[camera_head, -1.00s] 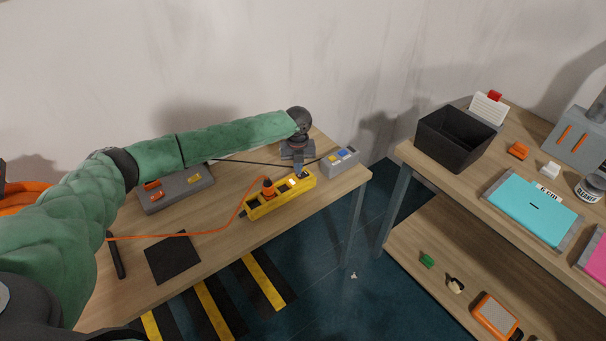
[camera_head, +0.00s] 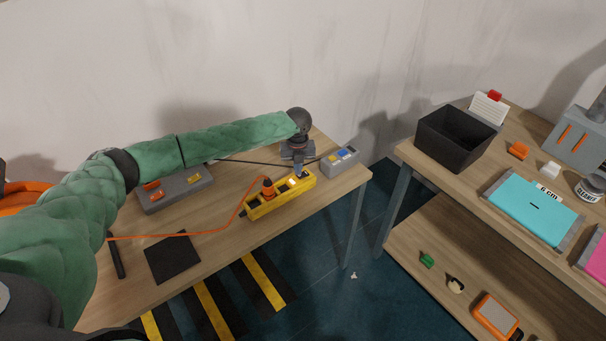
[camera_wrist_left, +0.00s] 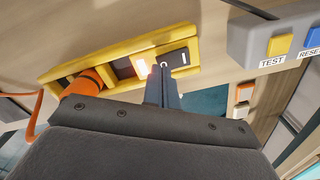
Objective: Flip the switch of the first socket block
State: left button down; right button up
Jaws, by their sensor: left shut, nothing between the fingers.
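A yellow socket block (camera_head: 267,206) lies on the left table; it also shows in the left wrist view (camera_wrist_left: 52,76). An orange plug (camera_head: 268,188) with an orange cord sits in it. Near its right end is a black rocker switch (camera_wrist_left: 172,60) marked O and I, with a brightly lit part at its left. My left gripper (camera_head: 302,174) is shut and empty, reaching down over this end. In the left wrist view its fingertips (camera_wrist_left: 163,68) overlap the switch; whether they touch it, I cannot tell. My right gripper is not in view.
A grey box (camera_head: 340,163) with TEST and RESET buttons stands just right of the block. A grey panel (camera_head: 172,193) with orange and yellow parts and a dark square mat (camera_head: 172,258) lie left. Another table with a black bin (camera_head: 445,146) stands right, across a gap.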

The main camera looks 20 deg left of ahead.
pick_arm(q)
jog(key=shift+f, duration=0.75)
dwell(0.4)
jog(key=shift+r, duration=0.1)
jog(key=shift+r+p, duration=2.35)
jog(key=shift+r, duration=1.1)
